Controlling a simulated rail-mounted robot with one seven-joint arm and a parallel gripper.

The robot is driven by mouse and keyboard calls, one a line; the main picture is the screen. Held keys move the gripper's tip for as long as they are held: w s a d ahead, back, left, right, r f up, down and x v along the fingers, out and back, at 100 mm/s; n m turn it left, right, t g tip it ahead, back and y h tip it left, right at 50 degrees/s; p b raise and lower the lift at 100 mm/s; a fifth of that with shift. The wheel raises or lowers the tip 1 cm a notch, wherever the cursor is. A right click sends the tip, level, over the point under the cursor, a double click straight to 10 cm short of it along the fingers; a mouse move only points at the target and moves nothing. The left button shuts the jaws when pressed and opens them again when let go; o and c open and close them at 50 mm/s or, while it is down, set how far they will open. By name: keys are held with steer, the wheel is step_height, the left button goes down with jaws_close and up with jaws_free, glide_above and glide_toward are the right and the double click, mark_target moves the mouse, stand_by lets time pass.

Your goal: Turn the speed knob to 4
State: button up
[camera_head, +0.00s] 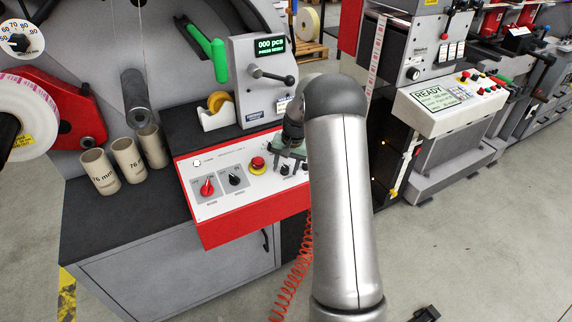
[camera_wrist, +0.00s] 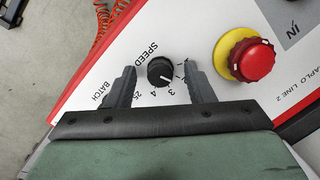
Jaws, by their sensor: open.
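The speed knob (camera_wrist: 160,71) is a small round black dial on the white panel, under the printed word SPEED in the wrist view. Its white mark points to the lower right, toward the printed 2 to 3 side; the exact setting is hard to read. The printed 4 lies below and left of that. My gripper (camera_wrist: 161,72) is open, with one dark finger on each side of the knob and gaps visible between. In the head view the knob (camera_head: 284,170) is small, below my gripper (camera_head: 288,155), partly blocked by my arm.
A red emergency stop on a yellow base (camera_wrist: 245,58) stands close to the right finger; it also shows in the head view (camera_head: 258,165). A red knob (camera_head: 207,187) and a black knob (camera_head: 235,177) sit farther left on the panel. A red coiled hose (camera_head: 295,270) hangs in front.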

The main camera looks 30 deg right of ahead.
steer(key=c, duration=1)
steer(key=shift+m+b, duration=0.3)
steer(key=shift+m, duration=0.1)
steer(key=m+b, duration=0.1)
steer(key=m, duration=0.1)
steer(key=shift+f+m+t+y, duration=0.1)
steer(key=shift+m+t+y, duration=0.2)
steer(key=shift+m, duration=0.1)
steer(key=m+b, duration=0.1)
steer(key=m, duration=0.2)
steer(key=shift+s+m+t, duration=0.1)
steer(key=shift+m+t, duration=0.2)
steer(key=shift+m, duration=0.1)
steer(key=m+t+b, duration=0.1)
steer(key=m, duration=0.3)
steer(key=shift+s, duration=0.1)
steer(key=shift+m+t, duration=0.4)
steer(key=shift+m, duration=1.8)
